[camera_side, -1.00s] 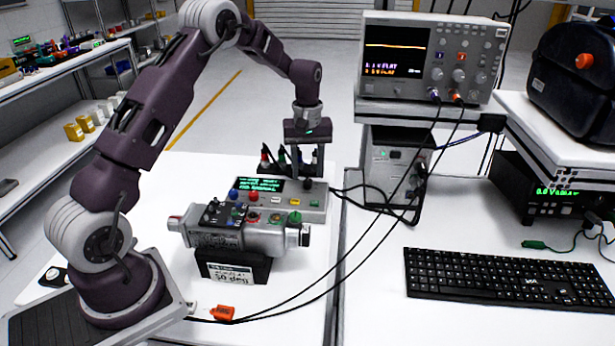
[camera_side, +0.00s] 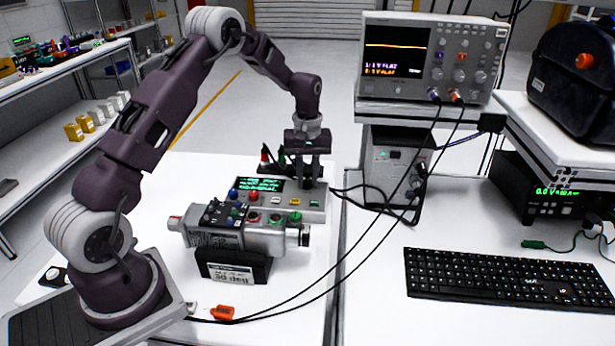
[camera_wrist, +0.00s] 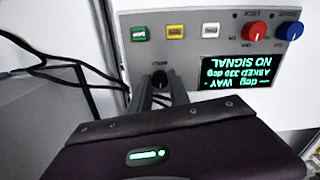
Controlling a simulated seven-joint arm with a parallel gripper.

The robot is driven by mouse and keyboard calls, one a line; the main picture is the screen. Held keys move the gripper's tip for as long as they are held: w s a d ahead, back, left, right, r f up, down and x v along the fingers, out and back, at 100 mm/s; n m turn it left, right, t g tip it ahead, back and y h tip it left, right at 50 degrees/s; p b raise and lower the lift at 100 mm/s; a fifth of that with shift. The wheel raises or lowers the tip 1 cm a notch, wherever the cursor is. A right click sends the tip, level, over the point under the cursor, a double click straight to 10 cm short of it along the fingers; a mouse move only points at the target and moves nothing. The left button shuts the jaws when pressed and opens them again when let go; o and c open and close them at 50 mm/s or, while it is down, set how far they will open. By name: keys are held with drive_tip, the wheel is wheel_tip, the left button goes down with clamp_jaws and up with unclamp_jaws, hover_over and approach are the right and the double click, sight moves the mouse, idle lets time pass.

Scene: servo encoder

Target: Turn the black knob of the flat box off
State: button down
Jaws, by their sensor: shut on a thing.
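The flat box (camera_side: 318,204) is a light grey panel with a lit green-text display (camera_wrist: 237,72), which reads NO SIGNAL in the wrist view. Its black knob (camera_wrist: 160,78) sits at one end of the panel, below the green button in the wrist view. My gripper (camera_wrist: 160,84) points down at the knob, with one finger on each side of it. It is shut on the knob. In the side view my gripper (camera_side: 308,182) stands over the right end of the box, and the fingers mostly hide the knob. The knob's pointer direction cannot be read.
A red knob (camera_wrist: 254,33), a blue knob (camera_wrist: 290,29) and green, yellow and white buttons share the panel. A grey cylindrical device (camera_side: 264,240) on a black stand is in front of the box. Black cables run to the right. An oscilloscope (camera_side: 432,58) stands behind right.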

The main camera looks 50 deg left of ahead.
drive_tip(key=m, duration=0.4)
drive_tip(key=shift+m, duration=2.2)
drive_tip(key=c, duration=1.2)
unclamp_jaws()
drive_tip(key=shift+c, duration=0.2)
drive_tip(key=shift+r, duration=0.1)
